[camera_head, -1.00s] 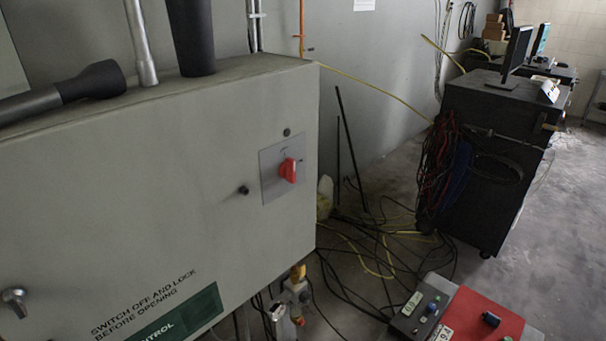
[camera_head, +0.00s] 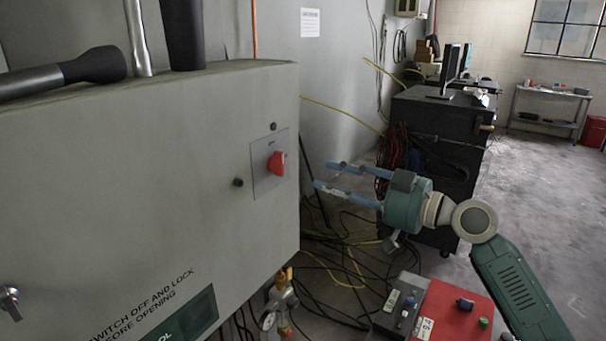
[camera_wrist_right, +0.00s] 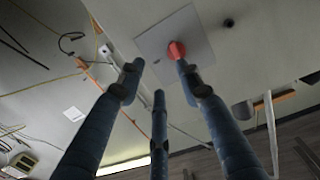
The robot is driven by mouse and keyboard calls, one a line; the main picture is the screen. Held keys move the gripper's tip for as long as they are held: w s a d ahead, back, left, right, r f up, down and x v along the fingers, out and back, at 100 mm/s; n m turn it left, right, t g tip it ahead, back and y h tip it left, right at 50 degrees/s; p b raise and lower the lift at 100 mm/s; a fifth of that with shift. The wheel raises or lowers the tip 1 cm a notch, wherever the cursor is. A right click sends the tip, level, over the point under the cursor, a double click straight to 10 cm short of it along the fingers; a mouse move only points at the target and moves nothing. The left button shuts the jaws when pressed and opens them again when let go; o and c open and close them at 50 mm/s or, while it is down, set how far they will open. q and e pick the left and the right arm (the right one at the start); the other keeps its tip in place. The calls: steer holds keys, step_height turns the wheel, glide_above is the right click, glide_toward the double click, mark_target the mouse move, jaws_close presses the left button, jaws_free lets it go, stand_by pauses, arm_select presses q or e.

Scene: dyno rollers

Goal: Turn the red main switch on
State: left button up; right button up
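The red main switch (camera_head: 276,163) is a red rotary knob on a grey square plate (camera_head: 264,178) near the right edge of the large grey cabinet (camera_head: 130,185). My right gripper (camera_head: 325,176) is to the right of the switch, its blue fingers spread and pointing left at it, apart from it and empty. In the right wrist view the red switch (camera_wrist_right: 176,50) shows beyond the open fingers (camera_wrist_right: 150,82), close to one fingertip in the picture; no contact can be made out. My left gripper is not in view.
A small dark knob (camera_head: 238,182) sticks out of the cabinet left of the plate. Cables (camera_head: 340,260) lie on the floor below my right gripper. A red control box (camera_head: 455,312) stands low at the front, and a dark workbench (camera_head: 440,120) with monitors stands behind.

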mark_target(278, 163)
steer(key=w+a+r+p, duration=0.2)
steer(key=w+a+p, duration=0.2)
steer(key=a, duration=0.5)
steer(key=shift+w+r+n+y+p, duration=0.15)
steer(key=shift+w+n+y+p, duration=0.15)
steer(key=shift+w+n+p, duration=0.1)
steer(key=shift+s+a, duration=0.1)
jaws_close()
